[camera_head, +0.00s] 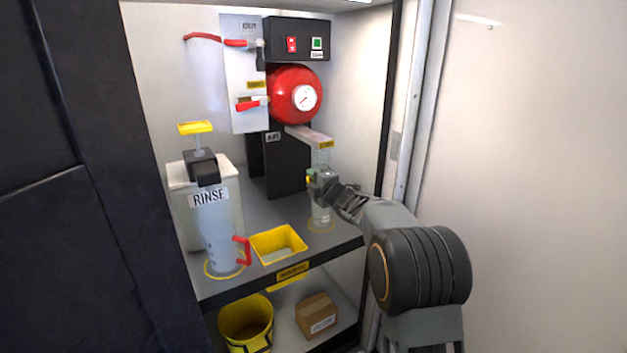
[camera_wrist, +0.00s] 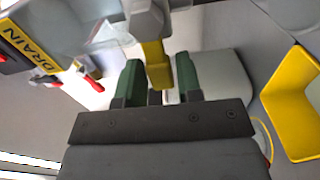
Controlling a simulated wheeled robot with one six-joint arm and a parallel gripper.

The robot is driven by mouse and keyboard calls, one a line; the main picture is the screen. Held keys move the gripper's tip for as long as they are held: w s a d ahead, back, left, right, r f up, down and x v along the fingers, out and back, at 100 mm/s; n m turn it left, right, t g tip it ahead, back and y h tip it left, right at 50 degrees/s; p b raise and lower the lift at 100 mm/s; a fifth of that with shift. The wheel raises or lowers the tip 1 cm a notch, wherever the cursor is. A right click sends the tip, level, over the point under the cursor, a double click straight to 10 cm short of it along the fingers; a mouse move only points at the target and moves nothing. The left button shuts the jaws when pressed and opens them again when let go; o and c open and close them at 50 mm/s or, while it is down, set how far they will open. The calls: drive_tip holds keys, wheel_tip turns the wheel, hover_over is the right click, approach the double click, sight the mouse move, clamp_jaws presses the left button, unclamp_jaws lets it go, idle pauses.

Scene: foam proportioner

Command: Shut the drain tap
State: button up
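The drain tap shows in the wrist view as a grey body (camera_wrist: 150,18) with a yellow handle (camera_wrist: 156,66) hanging from it. A yellow DRAIN label (camera_wrist: 30,47) is beside it at the left. My gripper (camera_wrist: 160,85) has its two green fingers on either side of the yellow handle, with what look like narrow gaps. I cannot tell whether either finger touches it. In the head view, my gripper (camera_head: 318,180) is at the clear tube (camera_head: 321,158) below the small ledge, and largely hides the tap.
A clear glass (camera_head: 320,213) stands below my gripper. Left of it are a yellow tray (camera_head: 278,244) and the RINSE jug (camera_head: 217,234) with a red handle. The red tank (camera_head: 290,95) is above, behind. A yellow bucket (camera_head: 246,321) and a box (camera_head: 317,316) are on the lower shelf.

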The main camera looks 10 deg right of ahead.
drive_tip(key=shift+o, duration=1.3)
drive_tip(key=p+v, duration=0.1)
drive_tip(key=v, duration=1.3)
drive_tip(key=shift+p, duration=0.35)
drive_tip(key=shift+w+r, duration=0.1)
drive_tip(key=s+d+r+m+g+h+p, duration=0.1)
drive_tip(key=s+r+m+g+h+p, duration=0.45)
drive_tip(key=r+m+p, duration=0.85)
drive_tip(key=s+a+r+m+g+p, duration=0.2)
drive_tip(key=s+p, duration=0.4)
drive_tip(key=s, duration=0.1)
drive_tip(key=s+a+r+m+g+p, duration=0.2)
drive_tip(key=s+m+g+p, duration=0.1)
drive_tip(key=s+p, duration=0.2)
drive_tip(key=s+a+r+m+g+p, duration=0.2)
drive_tip(key=s+p, duration=0.4)
drive_tip(key=s, duration=0.4)
drive_tip(key=shift+a+r+g+p, duration=0.2)
drive_tip(key=shift+a+g+p, duration=0.1)
drive_tip(key=shift+g, duration=0.25)
